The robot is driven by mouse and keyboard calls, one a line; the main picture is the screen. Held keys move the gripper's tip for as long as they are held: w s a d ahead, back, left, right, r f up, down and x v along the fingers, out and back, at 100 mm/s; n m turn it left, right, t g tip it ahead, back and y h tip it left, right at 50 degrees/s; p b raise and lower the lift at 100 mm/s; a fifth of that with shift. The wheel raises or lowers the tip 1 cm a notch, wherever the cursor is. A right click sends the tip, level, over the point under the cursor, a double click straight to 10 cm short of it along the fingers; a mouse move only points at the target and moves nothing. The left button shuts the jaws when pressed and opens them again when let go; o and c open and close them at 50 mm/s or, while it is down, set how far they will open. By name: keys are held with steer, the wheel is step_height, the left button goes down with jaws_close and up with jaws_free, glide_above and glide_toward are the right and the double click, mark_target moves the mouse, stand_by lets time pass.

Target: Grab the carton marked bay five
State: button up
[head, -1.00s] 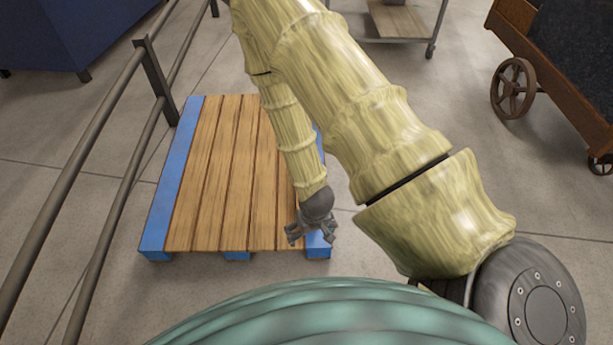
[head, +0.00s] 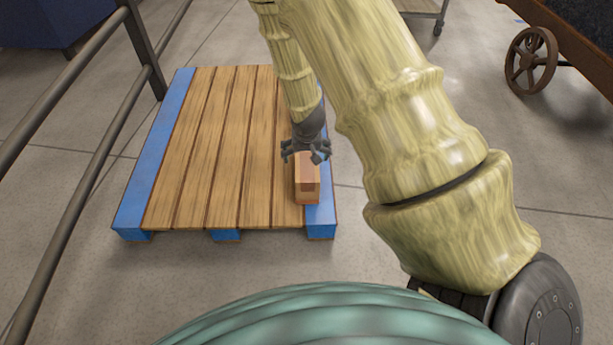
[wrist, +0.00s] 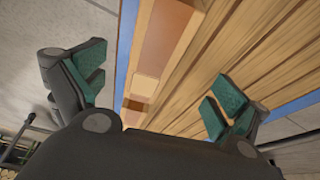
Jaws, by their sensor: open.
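A small brown carton (head: 307,188) sits at the near right corner of a wooden pallet with blue edges (head: 215,150). My gripper (head: 306,155) is open just above and beyond the carton, overlapping its far end in the head view. In the wrist view the carton (wrist: 165,45) runs between the spread green-padded fingers of my gripper (wrist: 153,88), with clear space on both sides. A pale label (wrist: 143,88) shows on it, but no marking can be read. Whether the fingers reach below the carton's top cannot be told.
The rest of the pallet top is bare. A metal railing (head: 75,120) runs along the left. A cart with a spoked wheel (head: 531,62) stands at the upper right, and a dark blue bin (head: 50,22) at the upper left. Grey floor is open around the pallet.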

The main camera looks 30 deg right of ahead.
mark_target(306, 156)
steer(key=w+d+b, duration=0.2)
steer(key=shift+w+f, duration=0.3)
steer(key=shift+f+m, duration=0.15)
steer(key=shift+m, duration=0.15)
steer(key=b+x, duration=0.3)
steer(key=x, duration=0.2)
steer(key=shift+w+d, duration=0.15)
steer(key=b+x, duration=0.4)
steer(key=x, duration=0.1)
steer(key=shift+w+d+f, duration=0.1)
steer(key=shift+c, duration=0.2)
steer(key=c, duration=1.3)
